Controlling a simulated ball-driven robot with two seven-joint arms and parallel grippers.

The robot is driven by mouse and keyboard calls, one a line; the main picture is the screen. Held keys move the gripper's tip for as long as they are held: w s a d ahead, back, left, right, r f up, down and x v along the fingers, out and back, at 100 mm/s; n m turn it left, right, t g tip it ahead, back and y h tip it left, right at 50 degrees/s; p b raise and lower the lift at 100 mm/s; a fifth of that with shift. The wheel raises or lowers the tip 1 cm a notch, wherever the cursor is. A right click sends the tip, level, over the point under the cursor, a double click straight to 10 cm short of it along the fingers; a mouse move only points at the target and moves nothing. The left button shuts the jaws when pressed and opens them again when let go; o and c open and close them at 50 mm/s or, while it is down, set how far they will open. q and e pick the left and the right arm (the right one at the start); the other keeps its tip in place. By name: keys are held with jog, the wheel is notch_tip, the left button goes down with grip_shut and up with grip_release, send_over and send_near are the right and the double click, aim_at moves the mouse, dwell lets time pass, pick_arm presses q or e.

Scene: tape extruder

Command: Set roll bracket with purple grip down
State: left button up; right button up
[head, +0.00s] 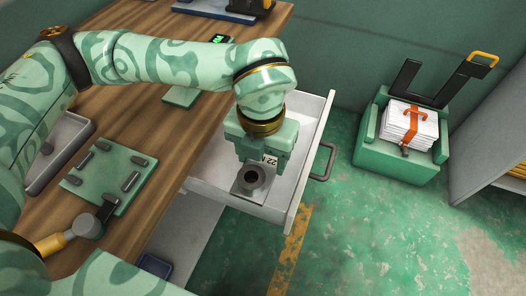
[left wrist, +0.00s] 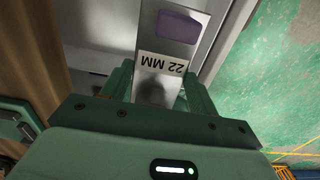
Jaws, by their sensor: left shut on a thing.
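The roll bracket (head: 249,181) is a grey metal piece with a dark round ring, with a "22 MM" label by my fingers. In the left wrist view its plate (left wrist: 158,88) carries the label and the purple grip (left wrist: 177,27); the grip is not clear in the head view. My left gripper (head: 261,158) points down and is shut on the bracket, one finger on each side of the plate in the left wrist view (left wrist: 160,95). The bracket is at the open white drawer (head: 300,182), near its front end. I cannot tell whether it touches the drawer floor. My right gripper is not in view.
The wooden bench (head: 160,118) holds a green pegged plate (head: 112,178), a grey tray (head: 62,150) and a mallet-like tool (head: 87,226). The drawer handle (head: 322,165) juts over the floor. A green bin (head: 396,160) with white sheets stands at the right.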

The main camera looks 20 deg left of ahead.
pick_arm(q)
jog(key=w+a+f+b, duration=0.1)
jog(key=w+f+b, duration=0.1)
jog(key=w+f, duration=0.1)
jog(key=w+a+f+b, duration=0.2)
jog(key=w+f, duration=0.1)
jog(key=w, duration=0.1)
jog(key=w+a+f+b, duration=0.2)
jog(key=w+f, duration=0.1)
jog(key=w, duration=0.1)
jog(key=shift+w+f+b, duration=0.1)
jog(key=shift+w+b, duration=0.1)
jog(key=shift+b, duration=0.15)
notch_tip(320, 180, down, 3)
jog(key=shift+w+a+b, duration=0.1)
jog(key=shift+w+b, duration=0.05)
jog(key=shift+b, duration=0.95)
jog(key=shift+w+f, duration=0.2)
jog(key=shift+f, duration=0.1)
jog(key=shift+s+r, duration=0.15)
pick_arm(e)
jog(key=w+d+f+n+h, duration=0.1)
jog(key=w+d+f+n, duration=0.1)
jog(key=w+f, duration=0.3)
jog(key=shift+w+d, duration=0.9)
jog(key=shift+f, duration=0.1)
